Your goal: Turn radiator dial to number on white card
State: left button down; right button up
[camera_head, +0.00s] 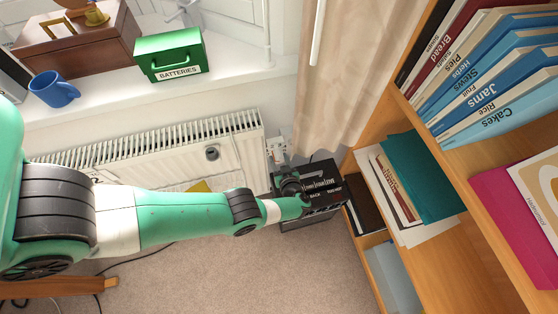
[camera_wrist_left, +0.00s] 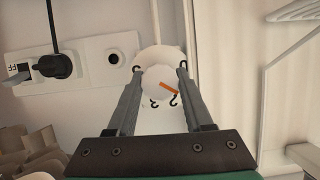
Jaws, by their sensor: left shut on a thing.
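In the left wrist view a round white dial (camera_wrist_left: 152,80) bears an orange mark (camera_wrist_left: 168,88) that slants toward the lower right. Several dark numerals stand around it; they are too small and partly covered to read surely. My left gripper (camera_wrist_left: 160,72) is shut on the dial, one finger on each side. In the head view my left arm reaches across the front of the white radiator (camera_head: 150,150) and its gripper (camera_head: 308,197) is at the right, over the dark box; the dial is hidden there. My right gripper is not in view.
A wall socket with a black plug (camera_wrist_left: 60,66) is left of the dial. A dark box (camera_head: 318,176) stands on the carpet below. A wooden bookcase (camera_head: 420,110) and curtain (camera_head: 350,70) bound the right. The sill holds a green batteries box (camera_head: 170,55) and blue mug (camera_head: 52,90).

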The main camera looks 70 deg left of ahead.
pick_arm(q)
jog(key=m+b, duration=0.1)
jog(key=m+g+b, duration=0.1)
jog(key=b, duration=0.1)
jog(key=shift+f+g, duration=0.25)
jog(key=shift+g, duration=0.05)
jog(key=shift+r+m+g+y+b, duration=0.25)
jog(key=shift+m+g+b, duration=0.35)
jog(key=shift+m+b, duration=0.6)
jog(key=shift+c, duration=1.4)
grip_release()
jog(key=p+v, duration=0.1)
jog(key=v, duration=1)
jog(key=shift+d, duration=0.35)
jog(key=shift+w, duration=0.15)
